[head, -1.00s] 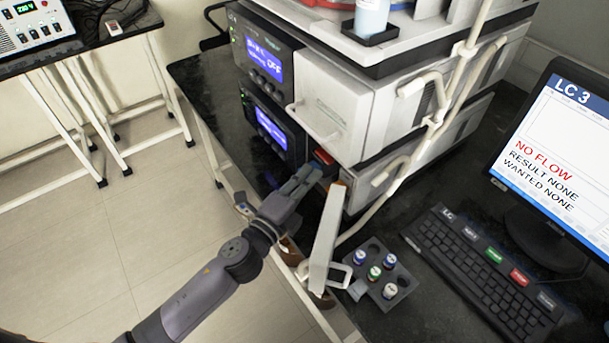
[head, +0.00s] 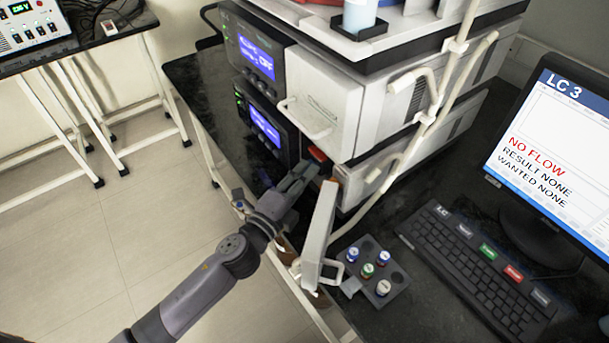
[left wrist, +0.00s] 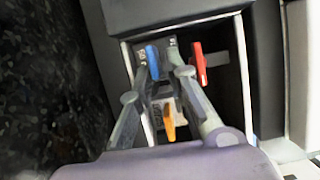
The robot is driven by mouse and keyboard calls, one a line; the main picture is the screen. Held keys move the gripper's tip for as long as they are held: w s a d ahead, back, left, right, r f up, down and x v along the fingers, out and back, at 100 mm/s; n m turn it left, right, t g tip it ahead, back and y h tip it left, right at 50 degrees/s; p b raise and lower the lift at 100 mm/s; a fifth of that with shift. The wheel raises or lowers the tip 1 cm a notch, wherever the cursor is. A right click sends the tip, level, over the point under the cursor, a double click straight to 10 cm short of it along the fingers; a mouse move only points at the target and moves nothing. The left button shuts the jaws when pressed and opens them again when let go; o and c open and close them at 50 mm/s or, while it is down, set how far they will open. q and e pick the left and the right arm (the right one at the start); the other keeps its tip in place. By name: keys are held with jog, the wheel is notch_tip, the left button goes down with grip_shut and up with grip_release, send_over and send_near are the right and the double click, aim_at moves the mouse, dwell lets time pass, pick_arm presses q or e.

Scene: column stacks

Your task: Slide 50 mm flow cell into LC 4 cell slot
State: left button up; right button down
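The 50 mm flow cell shows by its blue tab (left wrist: 152,62) beside a small "50" marking in the left wrist view. It stands in the dark cell compartment of the lower instrument. My left gripper (left wrist: 161,60) reaches into this compartment. Its fingers stand apart around the tab, which lies close to the left finger; a gap shows towards the right finger. A red tab (left wrist: 198,65) is to the right and an orange tab (left wrist: 169,120) is below. In the head view my left gripper (head: 303,172) is at the compartment's mouth. How deep the cell sits is hidden. My right gripper is not in view.
An open pale door (head: 319,222) stands close to the right of my left gripper. A vial rack (head: 372,270), a keyboard (head: 475,265) and a monitor reading LC 3 (head: 560,160) are on the right. White tubing (head: 410,150) runs down the instrument's side.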

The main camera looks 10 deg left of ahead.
pick_arm(q)
jog(key=shift+o, duration=1.3)
jog(key=shift+s+f, duration=0.1)
jog(key=shift+s+a, duration=0.2)
jog(key=shift+s, duration=0.1)
jog(key=v, duration=1.1)
